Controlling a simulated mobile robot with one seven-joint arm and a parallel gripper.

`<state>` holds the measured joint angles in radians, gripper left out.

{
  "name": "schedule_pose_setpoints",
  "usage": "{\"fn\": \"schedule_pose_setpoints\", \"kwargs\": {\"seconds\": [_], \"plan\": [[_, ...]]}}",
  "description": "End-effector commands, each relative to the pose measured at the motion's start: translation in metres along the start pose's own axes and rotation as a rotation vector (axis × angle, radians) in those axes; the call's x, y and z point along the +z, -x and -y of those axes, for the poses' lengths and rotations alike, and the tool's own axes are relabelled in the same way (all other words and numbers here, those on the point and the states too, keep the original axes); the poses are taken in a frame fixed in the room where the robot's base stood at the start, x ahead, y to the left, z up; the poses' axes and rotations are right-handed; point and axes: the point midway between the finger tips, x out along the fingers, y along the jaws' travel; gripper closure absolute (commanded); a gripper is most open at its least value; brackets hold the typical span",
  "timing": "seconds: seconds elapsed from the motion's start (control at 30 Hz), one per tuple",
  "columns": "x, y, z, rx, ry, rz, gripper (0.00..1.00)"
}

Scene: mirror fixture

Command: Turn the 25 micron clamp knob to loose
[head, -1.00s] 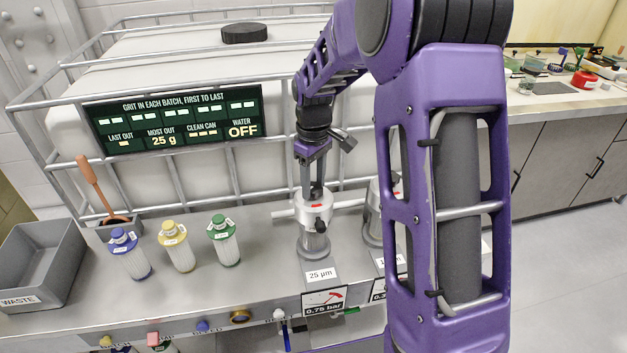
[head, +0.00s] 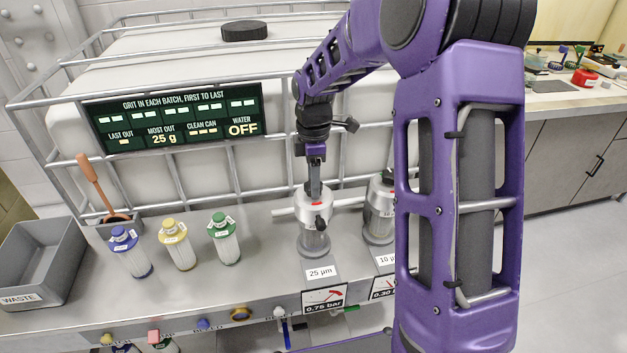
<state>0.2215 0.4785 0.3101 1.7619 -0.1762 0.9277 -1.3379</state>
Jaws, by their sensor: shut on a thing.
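A small red mark (head: 316,203) shows on the housing's top just below the fingertips. A black handle (head: 320,222) is on the housing's front. I cannot read the knob's setting.
The 10 micron housing (head: 379,215) stands close on the right, partly behind my arm. Blue, yellow and green capped cartridges (head: 225,240) stand to the left, beyond free bench. A grey waste bin (head: 42,262) is at far left. A sign (head: 175,118) reads water OFF.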

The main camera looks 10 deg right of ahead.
Motion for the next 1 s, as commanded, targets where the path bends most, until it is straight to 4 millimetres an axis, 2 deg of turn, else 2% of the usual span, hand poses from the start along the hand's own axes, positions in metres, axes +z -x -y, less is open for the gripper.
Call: {"fn": "schedule_pose_setpoints", "kwargs": {"seconds": [0.23,0.73,0.77,0.9,1.0], "plan": [[0.0007,0.0004,-0.0004,0.001,0.071,0.001,1.0],[0.0004,0.0004,-0.0004,0.001,0.089,0.001,1.0],[0.0004,0.0005,-0.0004,0.001,0.089,0.001,0.47],[0.0003,0.0003,-0.0003,0.001,0.088,0.001,0.21],[0.0003,0.0002,-0.0002,0.001,0.087,0.001,0.2]]}}
